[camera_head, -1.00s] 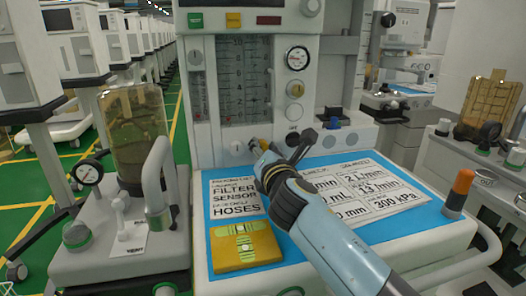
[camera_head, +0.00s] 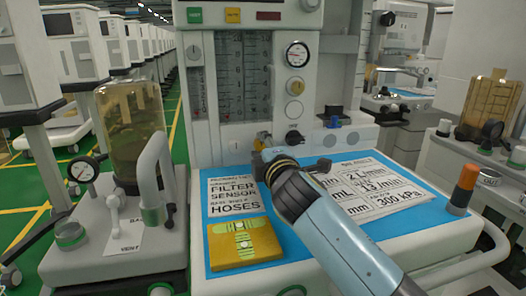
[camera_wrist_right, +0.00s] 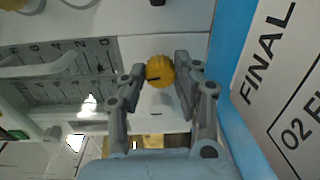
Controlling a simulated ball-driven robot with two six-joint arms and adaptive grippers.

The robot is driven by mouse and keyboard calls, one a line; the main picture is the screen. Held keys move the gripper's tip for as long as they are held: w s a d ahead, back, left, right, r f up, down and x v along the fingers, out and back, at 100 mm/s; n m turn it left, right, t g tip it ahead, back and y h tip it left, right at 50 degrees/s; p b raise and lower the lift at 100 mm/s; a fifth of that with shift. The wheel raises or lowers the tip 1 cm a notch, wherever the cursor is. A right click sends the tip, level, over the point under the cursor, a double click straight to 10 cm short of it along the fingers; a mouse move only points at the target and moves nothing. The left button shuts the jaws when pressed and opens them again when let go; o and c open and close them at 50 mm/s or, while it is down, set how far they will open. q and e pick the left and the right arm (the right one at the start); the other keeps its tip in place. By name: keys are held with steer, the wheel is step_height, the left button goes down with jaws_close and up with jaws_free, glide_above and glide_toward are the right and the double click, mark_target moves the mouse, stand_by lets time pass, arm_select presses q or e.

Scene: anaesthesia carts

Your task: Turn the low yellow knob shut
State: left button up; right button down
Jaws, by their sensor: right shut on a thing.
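The low yellow knob (camera_wrist_right: 160,70) sits on the white front panel, with a dark mark across its face. In the right wrist view it is between the fingertips of my right gripper (camera_wrist_right: 160,78), which is shut on it. In the head view the arm comes in from the lower right over the blue mat, and my right gripper (camera_head: 263,153) meets the panel's lower edge. It hides most of the knob there; only a small yellow part (camera_head: 262,138) shows. My left gripper is not in view.
Above are a pale yellow knob (camera_head: 295,87) and a round gauge (camera_head: 297,54). A black knob (camera_head: 294,137) is close right of the gripper. Printed cards (camera_head: 365,183) and a yellow box (camera_head: 245,258) lie on the blue mat (camera_head: 300,245). A glass canister (camera_head: 130,130) stands left.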

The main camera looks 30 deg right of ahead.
steer(key=shift+f+m, duration=0.15)
steer(key=shift+m, duration=0.65)
steer(key=shift+b, duration=0.3)
steer(key=c, duration=1.2)
jaws_free()
steer(key=shift+c, duration=0.2)
steer(key=shift+s, duration=0.1)
steer(key=v, duration=1.2)
steer(key=shift+d, duration=0.1)
